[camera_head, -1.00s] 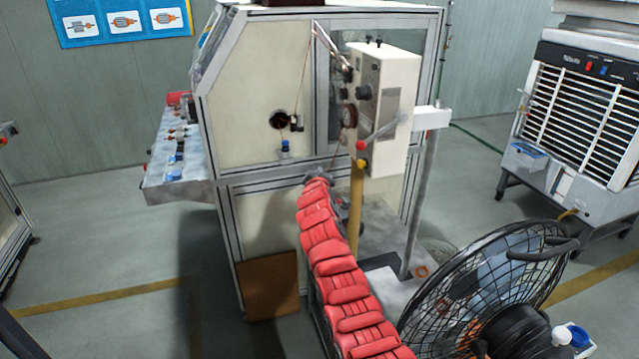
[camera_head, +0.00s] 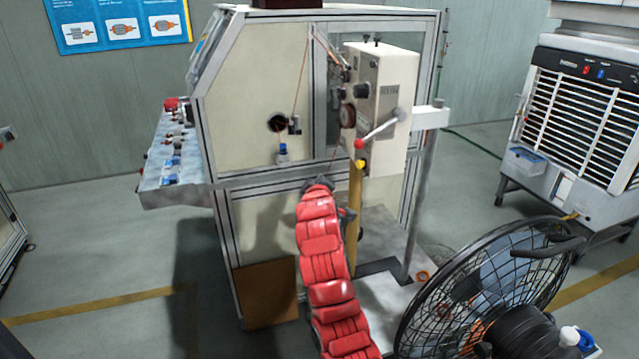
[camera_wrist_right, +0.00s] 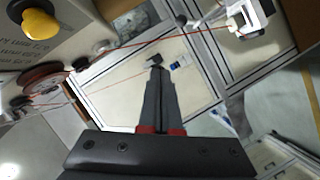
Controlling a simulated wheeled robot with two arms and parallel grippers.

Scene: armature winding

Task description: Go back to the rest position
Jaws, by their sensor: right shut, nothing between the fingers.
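My right arm, in red padded covering, rises from the bottom of the head view toward the winding machine (camera_head: 250,110). Its gripper (camera_head: 322,183) is small and partly hidden there, near the yellow post (camera_head: 355,210) and below the white control box (camera_head: 385,95). In the right wrist view the two dark fingers of the right gripper (camera_wrist_right: 157,72) are together with nothing between them. They point toward the machine's pale panel (camera_wrist_right: 120,85). A copper-red wire (camera_wrist_right: 130,43) crosses behind the fingertips. My left gripper is in neither view.
A black fan (camera_head: 485,290) stands close at the lower right. An air cooler (camera_head: 585,125) is at the far right. A side shelf with small parts (camera_head: 175,195) juts from the machine's left. Open floor (camera_head: 85,230) lies at left.

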